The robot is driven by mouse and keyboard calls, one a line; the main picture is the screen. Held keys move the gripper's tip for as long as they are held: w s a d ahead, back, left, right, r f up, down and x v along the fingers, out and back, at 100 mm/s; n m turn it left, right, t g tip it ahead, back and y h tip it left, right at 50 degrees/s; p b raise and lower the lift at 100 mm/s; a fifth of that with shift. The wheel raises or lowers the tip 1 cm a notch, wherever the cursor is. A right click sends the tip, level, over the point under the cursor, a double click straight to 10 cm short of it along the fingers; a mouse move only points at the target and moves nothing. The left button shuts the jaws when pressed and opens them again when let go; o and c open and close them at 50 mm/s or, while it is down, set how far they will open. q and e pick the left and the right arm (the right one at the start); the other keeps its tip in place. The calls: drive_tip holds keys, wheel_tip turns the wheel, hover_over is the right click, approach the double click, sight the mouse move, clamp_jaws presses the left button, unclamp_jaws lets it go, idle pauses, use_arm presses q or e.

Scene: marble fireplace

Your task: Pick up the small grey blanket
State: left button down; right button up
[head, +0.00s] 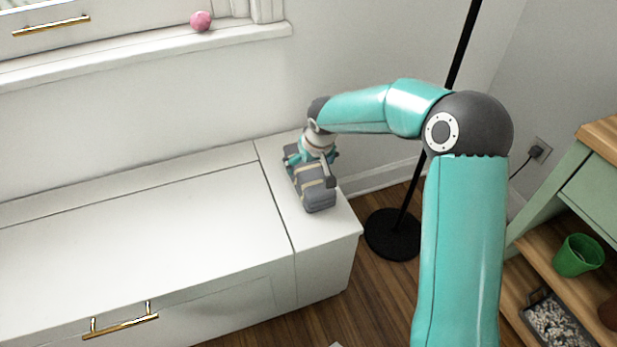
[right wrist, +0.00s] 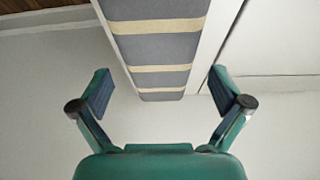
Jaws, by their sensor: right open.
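The small grey blanket (head: 318,196) is folded and has cream stripes. It lies on the right end of the white bench (head: 150,220). My right gripper (head: 308,160) is over the blanket's far part, reaching down from above, and hides some of it. In the right wrist view the blanket (right wrist: 158,48) runs from the top edge to between the fingertips. There my right gripper (right wrist: 160,90) is open, one finger to each side of the blanket, with visible gaps and nothing held. Its height above the blanket is hard to tell. My left gripper is not in view.
A black lamp pole with a round base (head: 393,235) stands on the floor right of the bench. A green shelf unit (head: 545,220) holds a green pot (head: 578,256). A pink ball (head: 200,21) sits on the ledge above. The bench top left of the blanket is clear.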

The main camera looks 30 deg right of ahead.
sight(310, 168)
drive_tip(key=b+x, duration=0.2)
drive_tip(key=x, duration=0.3)
drive_tip(key=shift+d+f, duration=0.15)
drive_tip(key=shift+f, duration=0.2)
drive_tip(key=c, duration=1.2)
drive_tip(key=shift+o, duration=0.2)
drive_tip(key=shift+r, duration=0.2)
